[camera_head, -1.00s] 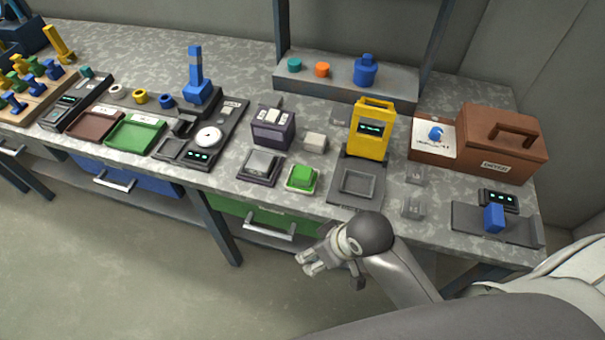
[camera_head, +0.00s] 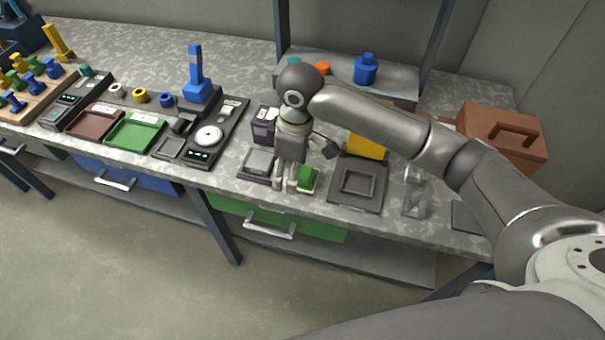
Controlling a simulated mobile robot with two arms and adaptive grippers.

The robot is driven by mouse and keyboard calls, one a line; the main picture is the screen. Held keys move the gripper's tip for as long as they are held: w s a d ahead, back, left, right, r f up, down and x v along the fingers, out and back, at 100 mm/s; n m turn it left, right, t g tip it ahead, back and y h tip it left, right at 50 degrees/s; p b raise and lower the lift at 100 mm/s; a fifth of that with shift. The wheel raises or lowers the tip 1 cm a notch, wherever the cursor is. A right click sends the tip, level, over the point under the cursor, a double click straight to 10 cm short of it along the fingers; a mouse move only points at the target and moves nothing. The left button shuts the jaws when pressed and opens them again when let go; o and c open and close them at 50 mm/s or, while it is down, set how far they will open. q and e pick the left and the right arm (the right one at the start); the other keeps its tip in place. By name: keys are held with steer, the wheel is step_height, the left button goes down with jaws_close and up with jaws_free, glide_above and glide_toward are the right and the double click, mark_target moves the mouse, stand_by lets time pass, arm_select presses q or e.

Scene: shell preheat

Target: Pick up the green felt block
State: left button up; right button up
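The green felt block (camera_head: 308,177) is on the bench near its front edge, partly hidden on its left by my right gripper. My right gripper (camera_head: 285,184) points down just left of the block, over the gap between it and the grey square plate. Its two fingers look apart, with nothing seen between them. Whether a finger touches the block cannot be told. My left gripper is not in view.
A grey square-topped device (camera_head: 259,163) stands left of the block and a dark square tray (camera_head: 357,198) right of it. A purple box (camera_head: 262,126) and yellow device (camera_head: 367,146) are behind, partly covered by my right arm. A green drawer (camera_head: 318,228) is below.

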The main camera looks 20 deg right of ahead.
steer(key=w+d+r+h, duration=0.1)
steer(key=w+d+r, duration=0.2)
steer(key=d+r, duration=0.1)
glide_above(303, 171)
steer(key=f, duration=0.4)
steer(key=shift+d+f, duration=0.25)
steer(key=shift+f, duration=0.15)
steer(key=shift+a+f+p, duration=0.15)
steer(key=shift+f+p, duration=0.15)
steer(key=shift+f, duration=1.05)
steer(key=shift+a+f+p, duration=0.1)
steer(key=shift+f+p, duration=0.2)
steer(key=shift+f, duration=1.05)
steer(key=c, duration=0.9)
